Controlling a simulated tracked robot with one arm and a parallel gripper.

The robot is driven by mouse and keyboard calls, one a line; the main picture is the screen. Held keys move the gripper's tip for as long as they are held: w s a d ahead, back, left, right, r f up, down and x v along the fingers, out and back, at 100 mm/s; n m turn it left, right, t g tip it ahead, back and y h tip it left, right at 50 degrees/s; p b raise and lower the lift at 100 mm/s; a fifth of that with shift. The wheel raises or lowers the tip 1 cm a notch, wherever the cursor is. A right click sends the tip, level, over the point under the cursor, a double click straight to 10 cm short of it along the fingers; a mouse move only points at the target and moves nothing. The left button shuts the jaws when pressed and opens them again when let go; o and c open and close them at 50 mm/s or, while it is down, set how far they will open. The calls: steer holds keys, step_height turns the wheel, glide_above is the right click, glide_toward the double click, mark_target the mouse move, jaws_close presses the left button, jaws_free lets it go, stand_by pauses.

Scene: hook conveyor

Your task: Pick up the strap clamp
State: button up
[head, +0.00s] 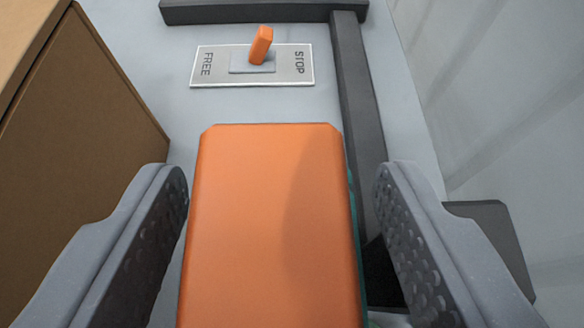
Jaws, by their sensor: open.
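A large orange block with chamfered far corners, which I take to be the strap clamp (268,215), fills the lower middle of the head view. A thin teal edge shows along its right side. Its near end runs out of the picture. My gripper (283,180) is open, with one grey dimpled finger on each side of the block. A narrow gap shows on the left near the fingertip and a wider one on the right. I cannot tell how far the fingers reach down beside it.
A plate (207,80) marked FREE and STOP lies beyond the block. Its orange lever (261,42) leans slightly toward STOP. A brown box (80,150) stands close on the left. Dark grey bars (361,120) run along the right and the back of the light grey surface.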

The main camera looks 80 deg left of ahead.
steer(key=shift+x, duration=1.05)
steer(key=c, duration=1.1)
steer(key=shift+c, duration=0.2)
